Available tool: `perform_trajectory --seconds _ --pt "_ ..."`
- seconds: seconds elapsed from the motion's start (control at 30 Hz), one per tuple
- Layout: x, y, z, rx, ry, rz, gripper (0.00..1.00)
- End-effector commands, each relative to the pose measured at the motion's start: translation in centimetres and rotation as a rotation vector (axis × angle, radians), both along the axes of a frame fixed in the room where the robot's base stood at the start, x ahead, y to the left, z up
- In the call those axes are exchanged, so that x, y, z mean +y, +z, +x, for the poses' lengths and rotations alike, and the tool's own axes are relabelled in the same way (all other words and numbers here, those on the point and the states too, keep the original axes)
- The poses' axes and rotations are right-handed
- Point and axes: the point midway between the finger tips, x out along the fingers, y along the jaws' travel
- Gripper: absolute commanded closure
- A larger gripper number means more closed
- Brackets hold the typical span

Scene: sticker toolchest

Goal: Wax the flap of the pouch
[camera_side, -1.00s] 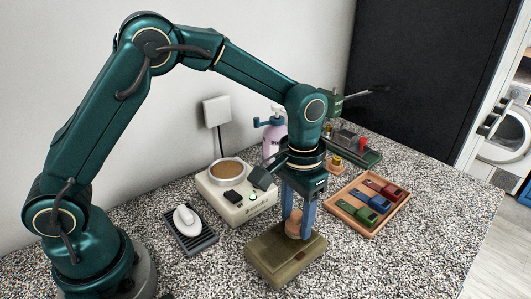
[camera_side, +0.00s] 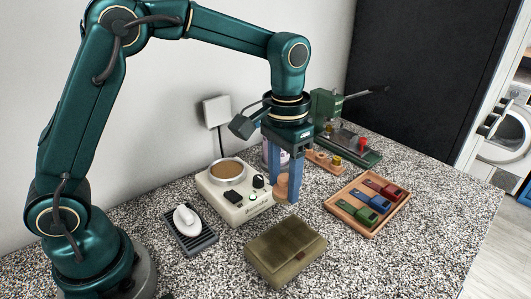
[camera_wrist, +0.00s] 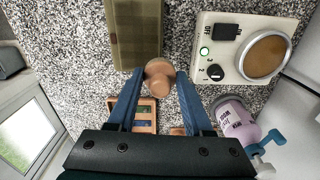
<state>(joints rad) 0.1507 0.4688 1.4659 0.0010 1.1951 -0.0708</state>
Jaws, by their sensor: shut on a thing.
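The olive pouch (camera_side: 284,250) lies flat on the speckled counter, its flap side up. It also shows at the top of the wrist view (camera_wrist: 133,30), in two shades of olive. My gripper (camera_side: 288,197) is shut on a round wooden applicator (camera_wrist: 159,76). It holds this above the counter, behind the pouch and apart from it. The applicator's underside is hidden. The cream warmer (camera_side: 240,211) with a round pan of brown wax (camera_side: 227,170) stands left of my gripper in the side view.
A wooden tray (camera_side: 368,230) with red, blue and green pieces lies to the right. A black slatted rack (camera_side: 194,238) with a white object (camera_side: 187,219) lies left. A lilac pump bottle (camera_wrist: 233,117) and a green press (camera_side: 325,106) stand behind.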

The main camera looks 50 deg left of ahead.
Motion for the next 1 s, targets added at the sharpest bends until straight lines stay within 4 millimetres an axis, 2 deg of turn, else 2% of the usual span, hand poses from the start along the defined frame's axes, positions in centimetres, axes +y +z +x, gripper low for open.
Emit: perform_trajectory --seconds 0.3,0.87,1.0 --pt "0.0 2.0 0.0 -0.002 0.000 0.000 1.00" --pt "0.0 2.0 0.0 0.000 -0.001 0.000 1.00" --pt "0.0 2.0 0.1 0.000 -0.045 0.001 1.00"
